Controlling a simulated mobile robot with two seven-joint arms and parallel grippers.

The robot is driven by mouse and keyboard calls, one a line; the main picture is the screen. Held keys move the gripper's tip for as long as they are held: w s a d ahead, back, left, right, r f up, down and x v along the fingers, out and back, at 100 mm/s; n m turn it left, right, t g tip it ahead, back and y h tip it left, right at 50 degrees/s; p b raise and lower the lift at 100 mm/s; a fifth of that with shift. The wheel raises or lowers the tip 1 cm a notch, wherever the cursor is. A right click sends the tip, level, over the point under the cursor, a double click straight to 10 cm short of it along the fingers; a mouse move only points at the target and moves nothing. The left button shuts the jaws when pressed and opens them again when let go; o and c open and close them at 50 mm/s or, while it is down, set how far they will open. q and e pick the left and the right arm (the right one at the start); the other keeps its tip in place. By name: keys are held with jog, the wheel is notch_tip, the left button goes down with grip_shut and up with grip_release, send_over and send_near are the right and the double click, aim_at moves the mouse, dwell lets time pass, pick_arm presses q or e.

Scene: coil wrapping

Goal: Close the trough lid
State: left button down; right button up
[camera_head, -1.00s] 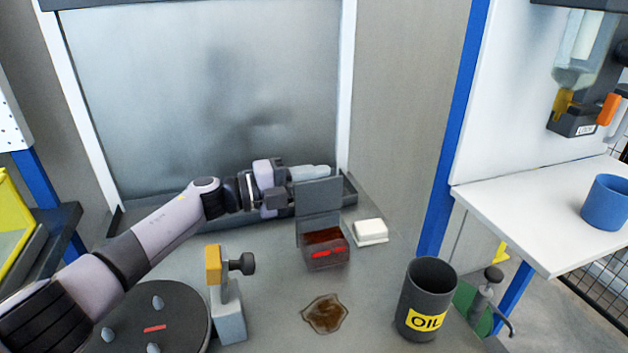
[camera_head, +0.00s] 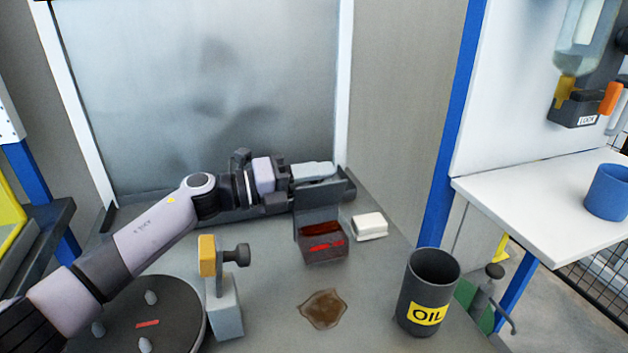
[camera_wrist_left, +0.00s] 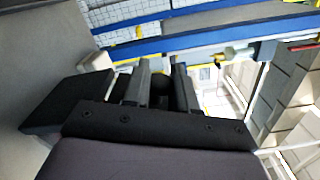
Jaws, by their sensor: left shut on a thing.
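The trough (camera_head: 325,254) is a small dark grey box on the bench, with brown-red contents and a red mark on its front. Its lid (camera_head: 319,202) stands raised at the back, roughly upright, so the trough is open. My left gripper (camera_head: 313,171) is at the lid's top edge, reaching in from the left, with its fingers partly behind the lid. In the left wrist view, the fingers (camera_wrist_left: 160,85) are close together around a small dark part, and a dark flat panel, apparently the lid (camera_wrist_left: 66,102), shows at left. My right gripper is not in view.
A white block (camera_head: 370,227) lies right of the trough. A brown spill (camera_head: 323,309) is in front. An oil can (camera_head: 428,280) stands at the front right. A clamp-like post (camera_head: 225,300) and a round dark plate (camera_head: 170,310) are at the left.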

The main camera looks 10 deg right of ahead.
pick_arm(q)
jog(key=shift+s+m+b, duration=0.5)
jog(key=shift+m+b, duration=0.1)
jog(key=shift+m, duration=0.4)
jog(key=c, duration=1)
grip_release()
jog(key=shift+d, duration=0.1)
jog(key=shift+o, duration=0.2)
jog(key=s+a+p, duration=0.1)
jog(key=a, duration=0.6)
jog(key=shift+s, duration=0.25)
jog(key=shift+p, duration=0.3)
